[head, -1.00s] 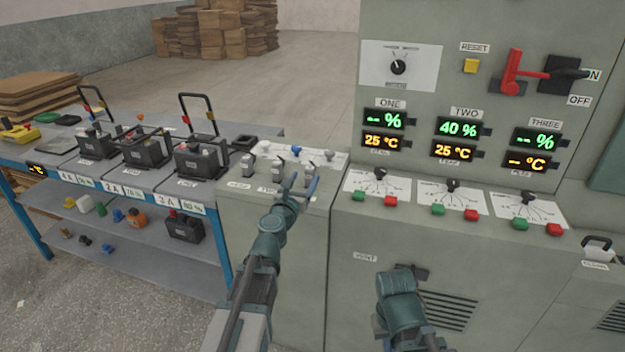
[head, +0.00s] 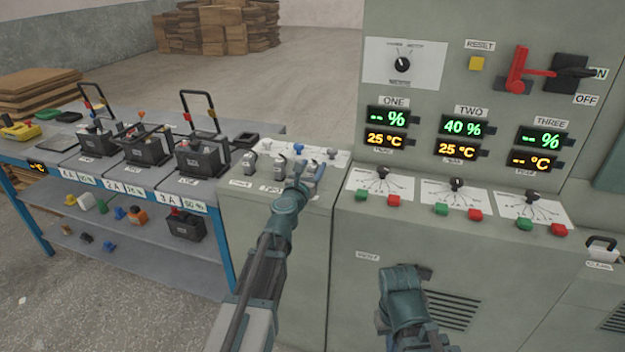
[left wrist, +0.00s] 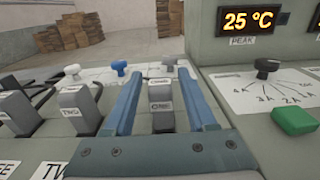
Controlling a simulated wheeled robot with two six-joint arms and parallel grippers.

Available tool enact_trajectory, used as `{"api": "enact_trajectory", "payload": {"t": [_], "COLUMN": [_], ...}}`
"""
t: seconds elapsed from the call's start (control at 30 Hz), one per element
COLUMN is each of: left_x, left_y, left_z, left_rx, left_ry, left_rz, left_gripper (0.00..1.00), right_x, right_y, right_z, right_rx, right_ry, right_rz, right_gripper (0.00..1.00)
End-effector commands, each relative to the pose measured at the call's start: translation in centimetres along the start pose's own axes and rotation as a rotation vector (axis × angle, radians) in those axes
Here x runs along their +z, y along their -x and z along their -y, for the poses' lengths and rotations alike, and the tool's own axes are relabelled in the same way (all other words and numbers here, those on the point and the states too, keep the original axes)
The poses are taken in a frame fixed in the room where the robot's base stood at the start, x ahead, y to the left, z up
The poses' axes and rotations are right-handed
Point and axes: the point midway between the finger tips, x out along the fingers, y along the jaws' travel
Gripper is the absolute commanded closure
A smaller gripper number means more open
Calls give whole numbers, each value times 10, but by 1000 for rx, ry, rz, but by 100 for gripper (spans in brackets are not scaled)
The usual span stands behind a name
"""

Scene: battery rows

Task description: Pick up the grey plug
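Several grey plugs stand in a row on the sloped top of the grey-green cabinet. In the left wrist view, one grey plug (left wrist: 161,108) with a white label stands upright between the two blue fingers of my left gripper (left wrist: 160,82). The fingers are apart, with a gap visible on either side of it. Another grey plug (left wrist: 78,108) is to its left, and part of a third (left wrist: 16,113) is at the left edge. In the head view my left gripper (head: 307,170) hides most of the plug between its fingers. My right arm shows low in the middle, its gripper hidden.
Behind the plugs, a blue knob (left wrist: 120,67) and grey knobs (left wrist: 168,66) stand on a white plate. A control panel with dials and green and red buttons (head: 393,200) is to the right. A bench (head: 100,178) with black batteries (head: 200,158) is to the left.

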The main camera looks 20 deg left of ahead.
Motion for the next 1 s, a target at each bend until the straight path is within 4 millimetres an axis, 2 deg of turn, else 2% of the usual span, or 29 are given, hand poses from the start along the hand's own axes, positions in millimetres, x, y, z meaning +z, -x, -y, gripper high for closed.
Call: {"api": "enact_trajectory", "payload": {"t": [0.03, 0.3, 0.73, 1.0], "left_x": [0, 0, 1, 10], "left_y": [0, 0, 0, 0], "left_z": [0, 0, 0, -1], "left_rx": [0, 0, 0, 0], "left_ry": [0, 0, 0, 0], "left_rz": [0, 0, 0, 0], "left_gripper": [54, 100, 100, 100], "right_x": [0, 0, 0, 1], "right_y": [0, 0, 1, 10], "right_z": [0, 0, 0, -1], "right_rx": [0, 0, 0, 0], "right_ry": [0, 0, 0, 0], "right_rz": [0, 0, 0, 0], "right_gripper": [100, 100, 100, 100]}}
